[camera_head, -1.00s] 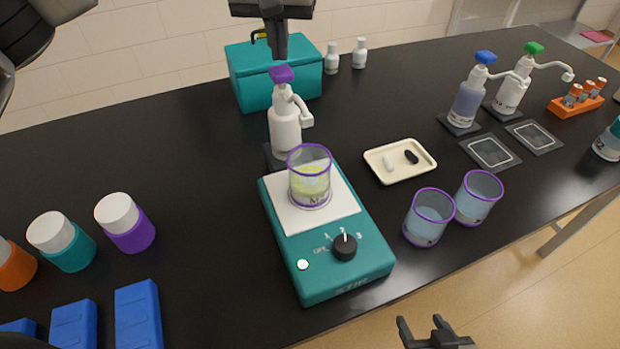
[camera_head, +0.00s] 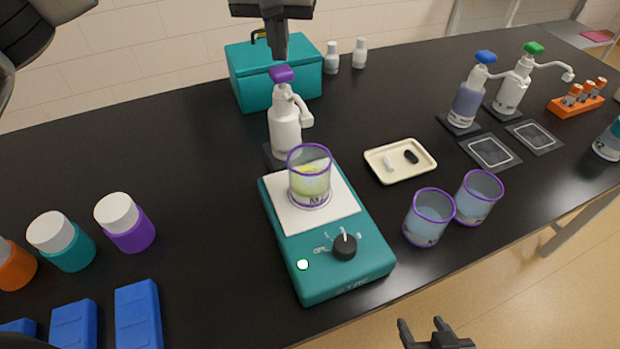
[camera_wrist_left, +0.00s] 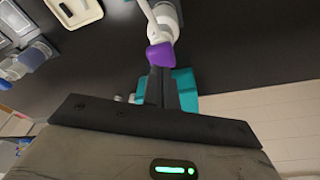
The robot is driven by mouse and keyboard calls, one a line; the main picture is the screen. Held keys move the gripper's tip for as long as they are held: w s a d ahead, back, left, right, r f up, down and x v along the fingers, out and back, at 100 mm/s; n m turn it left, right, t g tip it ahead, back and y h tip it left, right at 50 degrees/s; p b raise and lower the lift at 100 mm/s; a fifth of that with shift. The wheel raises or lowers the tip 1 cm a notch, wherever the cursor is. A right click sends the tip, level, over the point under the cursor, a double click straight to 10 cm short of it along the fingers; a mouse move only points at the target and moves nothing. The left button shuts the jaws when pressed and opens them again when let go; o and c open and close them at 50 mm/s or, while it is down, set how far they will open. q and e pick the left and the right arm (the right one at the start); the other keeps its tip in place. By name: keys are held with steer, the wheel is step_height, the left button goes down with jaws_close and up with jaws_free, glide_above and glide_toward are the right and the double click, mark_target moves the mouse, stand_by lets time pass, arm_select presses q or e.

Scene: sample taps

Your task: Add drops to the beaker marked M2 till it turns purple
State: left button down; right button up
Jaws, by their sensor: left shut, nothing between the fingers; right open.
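A clear beaker with a purple rim (camera_head: 309,187) stands on the white top of the teal stirrer (camera_head: 335,262). It holds yellow-green liquid; its label is only partly readable, starting with M. Behind it stands a white pump bottle with a purple head (camera_head: 283,120), its spout pointing toward the beaker. My left gripper (camera_head: 279,55) is shut and empty, its fingertips just above the purple head. In the left wrist view the fingertips (camera_wrist_left: 160,72) also meet or nearly meet the purple head (camera_wrist_left: 161,54). My right gripper (camera_head: 425,325) is open and empty at the bottom edge, in front of the table.
Two purple-rimmed beakers (camera_head: 429,217) and a cream tray (camera_head: 399,160) stand right of the stirrer. Blue-headed (camera_head: 467,95) and green-headed (camera_head: 514,90) pump bottles stand at the right. A teal box (camera_head: 262,85) is behind. Capped jars (camera_head: 126,223) are at the left.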

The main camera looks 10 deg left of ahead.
mark_target(281, 69)
arm_select(q)
steer(key=shift+f+b, duration=0.85)
steer(key=shift+f, duration=0.65)
steer(key=shift+r, duration=0.1)
steer(key=shift+r+p, duration=0.45)
steer(key=shift+p, duration=0.05)
steer(key=shift+r+p, duration=0.6)
steer(key=shift+r, duration=0.25)
steer(key=shift+r, duration=0.1)
steer(key=shift+r+p, duration=0.65)
steer(key=shift+r, duration=0.3)
step_height(281, 69, up, 4)
